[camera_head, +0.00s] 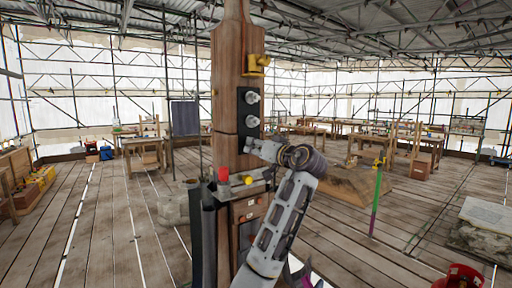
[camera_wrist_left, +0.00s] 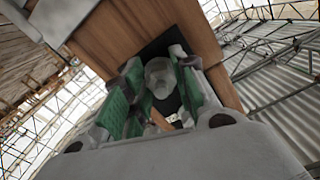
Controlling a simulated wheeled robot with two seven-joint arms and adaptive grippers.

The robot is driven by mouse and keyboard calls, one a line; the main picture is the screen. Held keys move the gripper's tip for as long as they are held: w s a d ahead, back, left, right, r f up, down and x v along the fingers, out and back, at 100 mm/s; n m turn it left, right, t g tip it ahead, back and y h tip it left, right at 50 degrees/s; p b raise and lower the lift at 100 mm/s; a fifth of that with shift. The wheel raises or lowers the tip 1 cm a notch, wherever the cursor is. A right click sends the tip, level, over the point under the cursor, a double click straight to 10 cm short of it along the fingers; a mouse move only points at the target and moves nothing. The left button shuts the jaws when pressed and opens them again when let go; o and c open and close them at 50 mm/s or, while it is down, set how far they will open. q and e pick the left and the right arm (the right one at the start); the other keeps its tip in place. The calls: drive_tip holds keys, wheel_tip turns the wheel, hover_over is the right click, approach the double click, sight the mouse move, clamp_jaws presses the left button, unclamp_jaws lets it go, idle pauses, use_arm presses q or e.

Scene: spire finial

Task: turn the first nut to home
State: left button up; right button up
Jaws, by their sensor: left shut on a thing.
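A tall wooden post (camera_head: 226,75) stands upright in front of me with a black plate (camera_head: 244,108) on its side. Two pale grey nuts show on the plate, an upper one (camera_head: 252,97) and a lower one (camera_head: 252,121). My left gripper (camera_head: 254,146) is at the lower end of the plate, below these two. In the left wrist view, its green-padded fingers (camera_wrist_left: 152,90) are shut on a grey faceted nut (camera_wrist_left: 159,76), one pad on each side. The gripper hides this nut in the head view. My right gripper is not in view.
A yellow bracket (camera_head: 257,64) sticks out of the post above the plate. A small ledge (camera_head: 245,187) with a red knob (camera_head: 223,174) and a yellow one sits below. Workbenches stand far back, and the plank floor (camera_head: 110,225) at left is mostly clear.

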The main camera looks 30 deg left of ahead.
use_arm(q)
drive_tip(key=n+p, duration=0.3)
drive_tip(key=n, duration=1.4)
drive_tip(key=n+p, duration=0.3)
drive_tip(key=n, duration=1.5)
drive_tip(key=shift+w+d+r+n, duration=0.1)
drive_tip(key=shift+w+r+n, duration=0.1)
drive_tip(key=shift+n, duration=0.1)
idle(0.4)
idle(0.5)
